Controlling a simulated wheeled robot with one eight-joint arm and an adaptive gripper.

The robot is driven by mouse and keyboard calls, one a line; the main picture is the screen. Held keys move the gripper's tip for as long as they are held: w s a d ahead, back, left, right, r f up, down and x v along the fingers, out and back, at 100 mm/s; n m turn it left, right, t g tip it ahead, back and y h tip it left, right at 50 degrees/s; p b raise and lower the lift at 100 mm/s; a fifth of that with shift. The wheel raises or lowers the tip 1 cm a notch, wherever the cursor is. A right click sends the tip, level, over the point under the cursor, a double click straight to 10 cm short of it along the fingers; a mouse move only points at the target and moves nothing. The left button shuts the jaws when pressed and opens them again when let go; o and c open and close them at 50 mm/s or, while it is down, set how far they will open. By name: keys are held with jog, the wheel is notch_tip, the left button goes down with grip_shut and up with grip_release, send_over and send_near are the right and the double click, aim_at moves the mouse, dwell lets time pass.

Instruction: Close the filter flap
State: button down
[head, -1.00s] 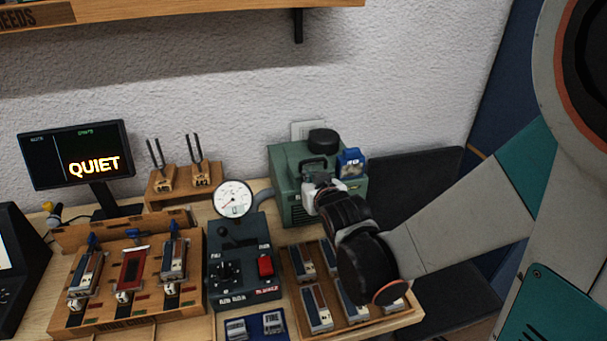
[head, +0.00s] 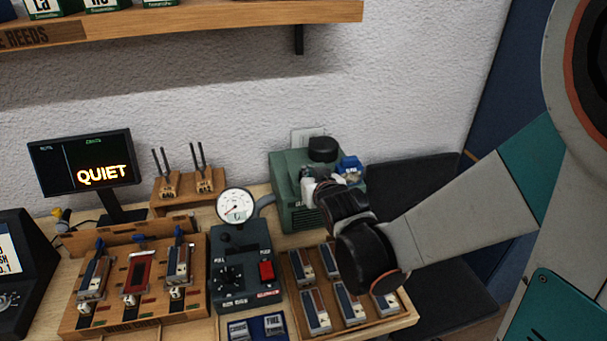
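The green machine (head: 295,218) stands against the wall in the head view, with a black round cap (head: 322,149) on top. A small blue part (head: 350,166) shows at its upper right, partly covered by my gripper; I cannot tell for sure whether it is the filter flap. My gripper (head: 318,190) is at the front of the machine, and its pale fingertip end is close to or touching it. The black wrist hides much of the machine's front right. The finger gap does not show, so I cannot tell whether it is open or shut.
A control box (head: 241,270) with a round gauge (head: 235,205) stands left of the machine. A wooden tray of reed blocks (head: 370,326) lies below my wrist. A wooden rack (head: 135,321), tuning forks (head: 181,185) and a screen (head: 84,172) stand further left. A shelf (head: 220,32) hangs above.

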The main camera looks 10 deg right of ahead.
jog(key=s+f+b, duration=0.2)
jog(key=s+f, duration=0.4)
jog(key=s, duration=0.1)
jog(key=s+d+r+g, duration=0.1)
jog(key=s+r+g, duration=0.2)
jog(key=s, duration=0.6)
jog(key=s+d+r+g, duration=0.1)
jog(key=s+r+g, duration=0.2)
jog(key=s, duration=0.6)
jog(key=shift+r+g+b, duration=0.2)
jog(key=shift+g+b, duration=0.1)
jog(key=shift+b, duration=0.1)
jog(key=shift+d, duration=0.1)
dwell(1.3)
